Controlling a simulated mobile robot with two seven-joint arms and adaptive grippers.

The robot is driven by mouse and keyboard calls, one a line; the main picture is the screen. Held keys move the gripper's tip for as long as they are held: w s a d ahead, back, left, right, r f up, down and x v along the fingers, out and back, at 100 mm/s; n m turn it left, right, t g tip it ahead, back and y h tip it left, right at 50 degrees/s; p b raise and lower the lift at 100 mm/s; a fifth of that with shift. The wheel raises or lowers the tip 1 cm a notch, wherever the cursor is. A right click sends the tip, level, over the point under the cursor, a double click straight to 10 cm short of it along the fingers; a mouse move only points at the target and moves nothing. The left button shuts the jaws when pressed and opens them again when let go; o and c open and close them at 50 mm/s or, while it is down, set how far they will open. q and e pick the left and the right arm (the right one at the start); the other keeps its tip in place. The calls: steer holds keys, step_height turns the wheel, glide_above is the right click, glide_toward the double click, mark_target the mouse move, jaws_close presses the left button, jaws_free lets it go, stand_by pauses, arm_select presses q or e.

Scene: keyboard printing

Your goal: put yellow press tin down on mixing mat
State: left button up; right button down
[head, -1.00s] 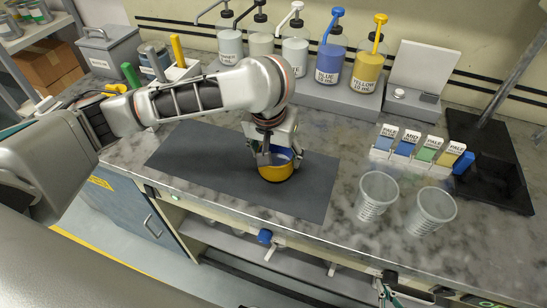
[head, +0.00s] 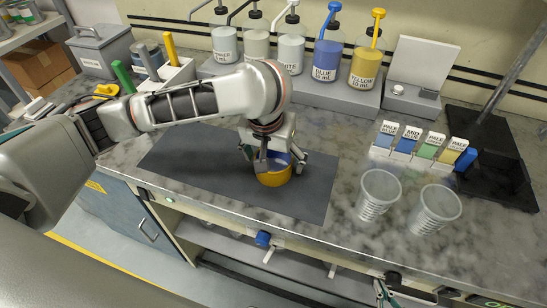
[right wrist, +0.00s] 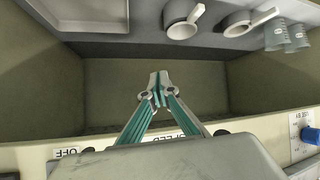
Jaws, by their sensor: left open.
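The yellow press tin (head: 273,180) stands upright on the dark grey mixing mat (head: 195,165), right of the mat's middle. Its inside looks pale blue. My left gripper (head: 279,161) is directly above and at the tin, with its fingers spread open at the rim. One finger overlaps the tin's near left side and the other is at its right; I cannot tell whether they touch it. My right gripper (right wrist: 158,90) is empty with its fingertips together, in front of the bench; it also shows at the bottom of the head view (head: 384,290).
Pump bottles, including the blue (head: 326,58) and yellow (head: 366,62) ones, stand at the back. Two clear cups (head: 379,195) (head: 434,211) stand right of the mat, before a rack of labelled cards (head: 415,150). A black tray (head: 495,178) lies at far right.

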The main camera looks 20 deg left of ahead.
arm_select(q)
steer(key=shift+r, duration=0.15)
steer(key=p+v, duration=0.2)
steer(key=p, duration=0.2)
steer(key=shift+w+r, duration=0.1)
steer(key=shift+r+p, duration=0.25)
steer(key=shift+p, duration=0.65)
steer(key=v, duration=0.9)
steer(key=shift+s, duration=0.25)
arm_select(e)
steer(key=shift+s+d+r+h, duration=0.25)
steer(key=shift+d+r, duration=0.25)
steer(key=shift+r, duration=0.2)
steer(key=shift+s+d+r+h, duration=0.15)
steer(key=shift+s+d+r, duration=0.1)
steer(key=shift+d+r, duration=0.35)
